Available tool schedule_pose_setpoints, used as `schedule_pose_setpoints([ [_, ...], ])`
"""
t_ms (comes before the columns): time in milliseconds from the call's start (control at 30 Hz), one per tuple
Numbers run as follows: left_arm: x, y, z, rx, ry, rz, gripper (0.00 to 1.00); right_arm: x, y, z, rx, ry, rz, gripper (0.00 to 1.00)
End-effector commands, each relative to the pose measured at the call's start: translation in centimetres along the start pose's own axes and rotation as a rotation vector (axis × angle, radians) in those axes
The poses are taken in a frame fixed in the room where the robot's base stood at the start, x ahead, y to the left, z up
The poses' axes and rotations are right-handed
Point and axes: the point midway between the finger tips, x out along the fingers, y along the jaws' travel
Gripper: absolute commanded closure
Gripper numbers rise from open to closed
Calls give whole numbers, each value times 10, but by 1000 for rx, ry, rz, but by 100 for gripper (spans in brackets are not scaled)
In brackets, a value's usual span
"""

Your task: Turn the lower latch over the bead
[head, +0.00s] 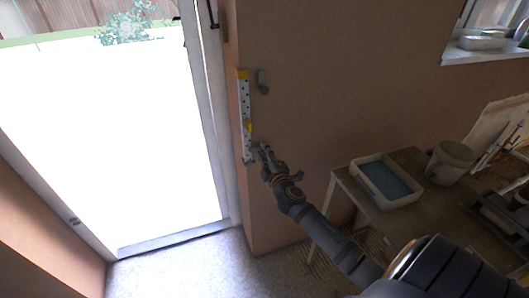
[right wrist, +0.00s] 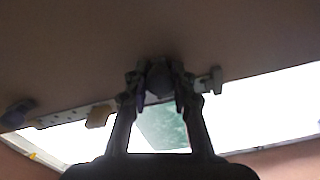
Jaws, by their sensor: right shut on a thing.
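The bead (head: 246,105) is a pale perforated strip standing upright at the wall's corner by the doorway. It also shows in the right wrist view (right wrist: 72,116), partly hidden behind my fingers. A grey upper latch (head: 262,80) sits on the wall just right of the bead's top, beside it; it also shows in the right wrist view (right wrist: 17,113). My right gripper (head: 262,152) is at the bead's lower end, shut on the grey lower latch (right wrist: 160,80). The fingers hide much of that latch, so I cannot tell its exact angle. My left gripper is out of view.
A yellow piece (head: 249,126) sits partway down the bead. A table (head: 345,182) at the right bears a tray of blue liquid (head: 388,182) and a bucket (head: 450,163). A bright open doorway (head: 110,130) lies left of the corner. Bare floor (head: 190,265) lies below.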

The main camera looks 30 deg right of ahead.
Motion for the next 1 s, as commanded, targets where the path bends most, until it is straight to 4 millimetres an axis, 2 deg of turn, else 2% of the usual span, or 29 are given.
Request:
schedule_pose_setpoints([
  [300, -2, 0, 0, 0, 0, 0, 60, 0, 0, 0, -71, 1, 0, 100],
  [733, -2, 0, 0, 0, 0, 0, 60, 0, 0, 0, -77, 1, 0, 100],
  [767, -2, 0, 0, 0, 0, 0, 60, 0, 0, 0, -77, 1, 0, 72],
  [900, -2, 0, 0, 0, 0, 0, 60, 0, 0, 0, -76, 1, 0, 53],
  [1000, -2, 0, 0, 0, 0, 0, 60, 0, 0, 0, -76, 1, 0, 52],
])
